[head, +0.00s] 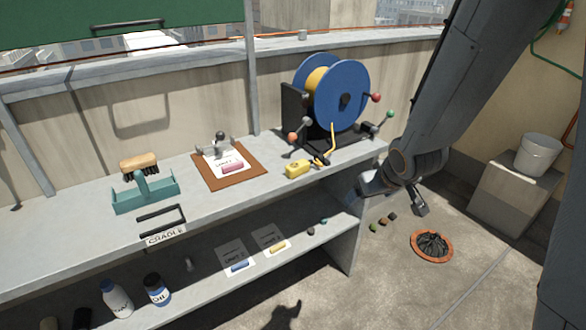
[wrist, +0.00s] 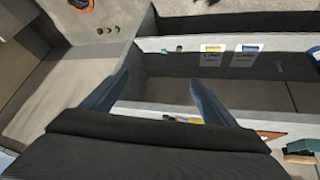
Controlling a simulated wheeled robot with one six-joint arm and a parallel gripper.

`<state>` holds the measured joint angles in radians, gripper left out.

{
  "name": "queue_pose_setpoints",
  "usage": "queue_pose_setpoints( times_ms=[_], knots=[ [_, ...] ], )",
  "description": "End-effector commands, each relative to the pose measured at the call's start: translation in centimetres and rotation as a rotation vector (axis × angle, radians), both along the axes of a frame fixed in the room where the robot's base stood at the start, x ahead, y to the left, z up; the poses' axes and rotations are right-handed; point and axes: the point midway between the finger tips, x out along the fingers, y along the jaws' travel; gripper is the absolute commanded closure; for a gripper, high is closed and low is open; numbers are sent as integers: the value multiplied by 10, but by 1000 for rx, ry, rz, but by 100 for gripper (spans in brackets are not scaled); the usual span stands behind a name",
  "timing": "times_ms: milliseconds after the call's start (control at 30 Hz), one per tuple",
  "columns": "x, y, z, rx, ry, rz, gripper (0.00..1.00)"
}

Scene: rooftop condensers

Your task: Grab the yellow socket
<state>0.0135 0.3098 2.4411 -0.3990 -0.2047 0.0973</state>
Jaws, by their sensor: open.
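The yellow socket (head: 297,169) lies on the bench top near its front edge, in front of the cable reel. A yellow cable (head: 332,140) hangs from the reel close to it. In the wrist view only a small yellow part, likely the socket (wrist: 195,120), shows beside the right finger, mostly hidden by my gripper body. My gripper (wrist: 157,88) is open, with nothing between its two blue-grey fingers. In the head view my arm's end is right of the bench end, apart from the socket and to its right.
The blue reel (head: 340,94) has knobbed handles projecting near the socket. A brown board (head: 248,181) and a teal brush holder (head: 146,196) stand left. The lower shelf holds bottles (head: 157,289) and cards. An orange-rimmed drain (head: 432,246) is in the floor; a white bucket (head: 538,155) stands right.

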Motion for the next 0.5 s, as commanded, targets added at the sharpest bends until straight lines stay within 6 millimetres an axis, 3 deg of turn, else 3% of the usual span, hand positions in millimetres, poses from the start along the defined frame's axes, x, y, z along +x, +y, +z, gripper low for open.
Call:
queue_pose_setpoints(
  times_ms=[100, 200, 333, 500],
  knots=[
    [41, 33, -3, 69, -162, 133, 20],
    [63, 64, 1, 150, -285, 239, 20],
    [74, 98, 7, 255, -398, 342, 20],
    [75, 122, 15, 344, -475, 415, 20]
  ],
)
